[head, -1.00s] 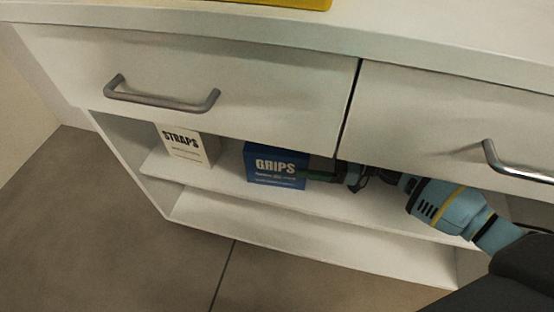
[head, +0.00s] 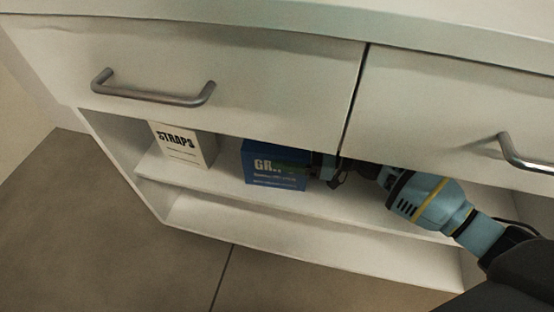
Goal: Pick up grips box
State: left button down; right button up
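The blue grips box (head: 262,177) stands upright on the open shelf below the drawers in the head view. Its white lettering is partly covered on the right. My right gripper (head: 296,169) reaches in from the right, and a dark greenish finger lies across the front right part of the box. The far finger is not clearly visible, so I cannot tell whether the gripper is open or closed on the box. My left gripper is not in view.
A white straps box (head: 183,145) stands on the same shelf to the left. Above are two drawers with metal handles (head: 150,97) and (head: 524,155). A lower shelf (head: 300,240) is empty where visible. The brown floor is clear in front.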

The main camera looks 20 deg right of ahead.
jog(key=c, duration=0.8)
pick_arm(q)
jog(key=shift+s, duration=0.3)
pick_arm(e)
jog(key=shift+c, duration=0.2)
